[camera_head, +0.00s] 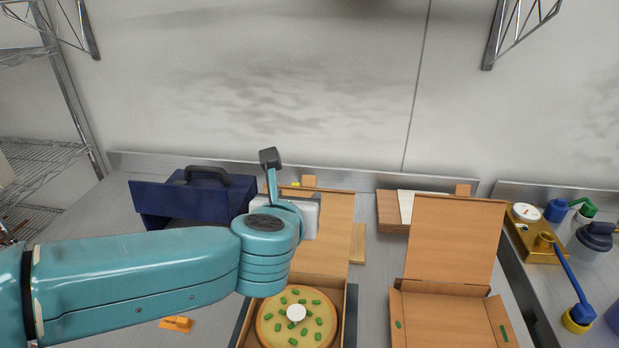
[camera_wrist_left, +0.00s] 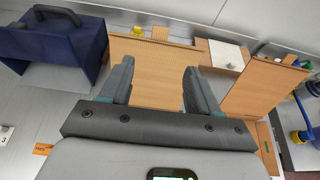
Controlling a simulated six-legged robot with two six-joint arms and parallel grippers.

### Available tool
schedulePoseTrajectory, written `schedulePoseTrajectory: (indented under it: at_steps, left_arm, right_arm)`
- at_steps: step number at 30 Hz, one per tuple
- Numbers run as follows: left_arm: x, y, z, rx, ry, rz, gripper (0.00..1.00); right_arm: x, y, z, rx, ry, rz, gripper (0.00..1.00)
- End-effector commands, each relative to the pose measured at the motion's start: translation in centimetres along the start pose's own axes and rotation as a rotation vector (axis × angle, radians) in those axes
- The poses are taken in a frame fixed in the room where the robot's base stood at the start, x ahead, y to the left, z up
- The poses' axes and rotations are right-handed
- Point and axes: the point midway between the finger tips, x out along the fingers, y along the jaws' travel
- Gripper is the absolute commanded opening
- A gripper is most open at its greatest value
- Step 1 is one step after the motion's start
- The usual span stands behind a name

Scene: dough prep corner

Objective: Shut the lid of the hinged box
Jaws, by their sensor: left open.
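Two brown hinged boxes stand open on the steel counter. The middle box holds a round pizza (camera_head: 297,318) with green bits and a white piece; its lid (camera_head: 335,225) stands up behind it. The right box (camera_head: 450,315) looks empty apart from small green bits at its sides; its lid (camera_head: 455,240) is also up. My left gripper (camera_head: 271,172) is above the middle box, in front of its lid, and hides part of it. In the wrist view my left gripper (camera_wrist_left: 160,82) is open and empty, with the middle lid (camera_wrist_left: 152,62) beyond its fingers. My right gripper is not in view.
A dark blue case (camera_head: 205,205) with a black handle stands at the back left. An orange item (camera_head: 176,324) lies in front of it. A wooden block with a white top (camera_head: 400,205) is behind, between the lids. A brass-coloured holder (camera_head: 535,235) is on the right counter.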

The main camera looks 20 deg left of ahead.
Motion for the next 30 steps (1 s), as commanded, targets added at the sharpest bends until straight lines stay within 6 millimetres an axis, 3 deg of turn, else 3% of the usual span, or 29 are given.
schedulePoseTrajectory:
  at_steps: [5, 21, 30]
  left_arm:
    - [1.4, 0.0, -0.1, 0.000, 0.001, 0.002, 0.62]
    - [13.3, 0.1, -0.1, 0.000, 0.002, 0.002, 0.62]
    - [15.9, 0.1, -0.1, -0.001, -0.001, 0.001, 0.62]
  right_arm:
    - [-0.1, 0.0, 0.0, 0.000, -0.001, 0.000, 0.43]
    - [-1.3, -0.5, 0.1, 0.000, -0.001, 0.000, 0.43]
    - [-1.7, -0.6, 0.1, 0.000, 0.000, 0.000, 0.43]
